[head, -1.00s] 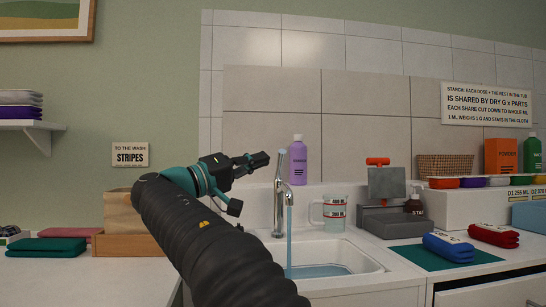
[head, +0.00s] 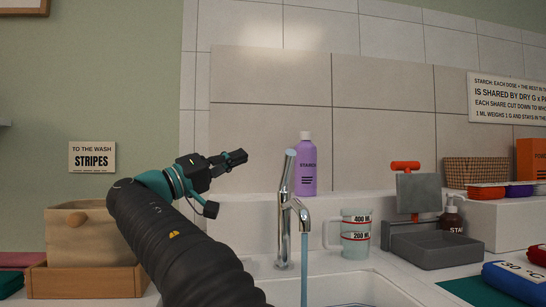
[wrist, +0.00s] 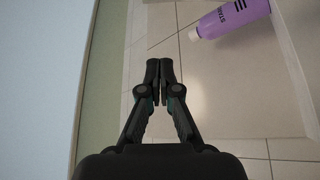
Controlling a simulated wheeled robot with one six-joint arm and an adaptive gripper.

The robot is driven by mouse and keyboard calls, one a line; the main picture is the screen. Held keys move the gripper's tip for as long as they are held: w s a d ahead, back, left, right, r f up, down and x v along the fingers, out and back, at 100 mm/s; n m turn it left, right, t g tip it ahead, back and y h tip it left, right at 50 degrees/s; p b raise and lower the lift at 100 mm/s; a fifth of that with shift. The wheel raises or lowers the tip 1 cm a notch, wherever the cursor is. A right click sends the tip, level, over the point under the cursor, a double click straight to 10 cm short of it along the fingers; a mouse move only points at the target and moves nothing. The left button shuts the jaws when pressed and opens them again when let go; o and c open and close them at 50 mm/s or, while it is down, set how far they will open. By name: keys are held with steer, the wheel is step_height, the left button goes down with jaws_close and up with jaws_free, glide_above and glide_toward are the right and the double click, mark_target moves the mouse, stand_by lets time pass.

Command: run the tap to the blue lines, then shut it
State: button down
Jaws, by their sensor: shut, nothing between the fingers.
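The chrome tap (head: 283,230) stands at the back of the sink in the head view, its lever (head: 289,168) tilted up. A stream of water (head: 304,270) runs from its spout into the sink (head: 375,285). Only the basin's upper part shows, with some bluish water at the bottom edge; I cannot make out blue lines there. My gripper (head: 243,156) is shut and empty, left of the lever and apart from it. In the wrist view my shut fingertips (wrist: 161,72) point at the tiled wall, with no tap in sight.
A purple starch bottle (head: 305,170) stands behind the tap and also shows in the wrist view (wrist: 235,18). A measuring jug (head: 356,236) with red-banded labels stands right of the tap. A wooden box (head: 85,281) holding a bin (head: 90,245) is at left.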

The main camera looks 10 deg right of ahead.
steer(key=p+x, duration=0.3)
steer(key=x, duration=0.7)
steer(key=shift+s+d+f+b, duration=0.25)
steer(key=shift+s+f+b, duration=0.45)
steer(key=shift+b, duration=0.6)
steer(key=shift+s+d+f+b, duration=0.25)
steer(key=shift+s+f+b, duration=0.45)
steer(key=shift+b, duration=0.6)
